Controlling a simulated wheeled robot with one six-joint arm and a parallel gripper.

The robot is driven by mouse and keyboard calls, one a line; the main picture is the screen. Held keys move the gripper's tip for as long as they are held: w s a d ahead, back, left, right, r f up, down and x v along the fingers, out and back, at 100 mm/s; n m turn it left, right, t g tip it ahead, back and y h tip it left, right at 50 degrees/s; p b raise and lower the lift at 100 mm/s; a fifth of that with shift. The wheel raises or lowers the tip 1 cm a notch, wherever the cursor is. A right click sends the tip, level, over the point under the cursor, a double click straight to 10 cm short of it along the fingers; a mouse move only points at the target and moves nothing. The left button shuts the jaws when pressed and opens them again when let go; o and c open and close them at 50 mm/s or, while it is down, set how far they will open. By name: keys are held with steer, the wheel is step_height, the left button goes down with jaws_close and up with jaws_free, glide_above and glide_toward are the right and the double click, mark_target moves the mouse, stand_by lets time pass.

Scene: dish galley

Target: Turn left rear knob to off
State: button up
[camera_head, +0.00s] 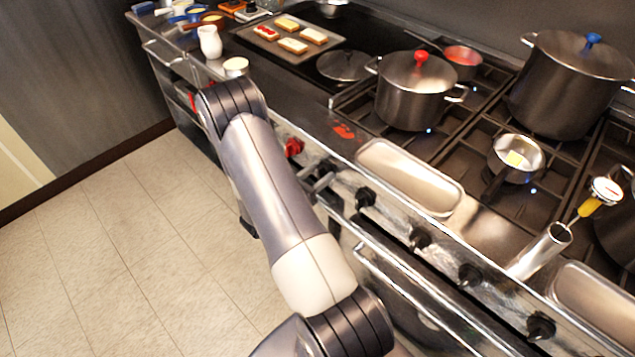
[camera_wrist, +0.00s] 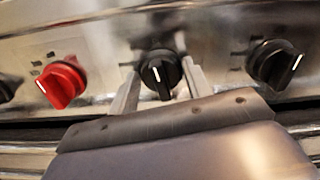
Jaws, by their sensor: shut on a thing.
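My gripper (camera_wrist: 160,88) is shut on a black knob (camera_wrist: 158,73) on the stove's front panel, one finger on each side of it. In the head view my gripper (camera_head: 323,184) is at the panel, just right of the red knob (camera_head: 293,147); the held knob is mostly hidden there. I cannot read which burner it serves.
Oven handle bars (camera_head: 430,295) run below the knobs. A lidded pot with a red handle (camera_head: 412,90), a large pot (camera_head: 570,80) and a small saucepan (camera_head: 515,158) stand on the grates. A thermometer (camera_head: 605,190) stands at right. The floor (camera_head: 120,240) at left is clear.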

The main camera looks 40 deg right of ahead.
steer(key=shift+m+b, duration=1)
steer(key=shift+b, duration=0.15)
steer(key=o, duration=1)
steer(key=shift+c, duration=0.2)
steer(key=s+a+b, duration=0.1)
steer(key=a, duration=0.9)
steer(key=shift+a+b, duration=0.35)
steer(key=shift+a, duration=0.05)
steer(key=d, duration=0.3)
steer(key=d+p, duration=0.1)
steer(key=d, duration=0.7)
steer(key=shift+w+p, duration=0.3)
steer(key=shift+w, duration=0.1)
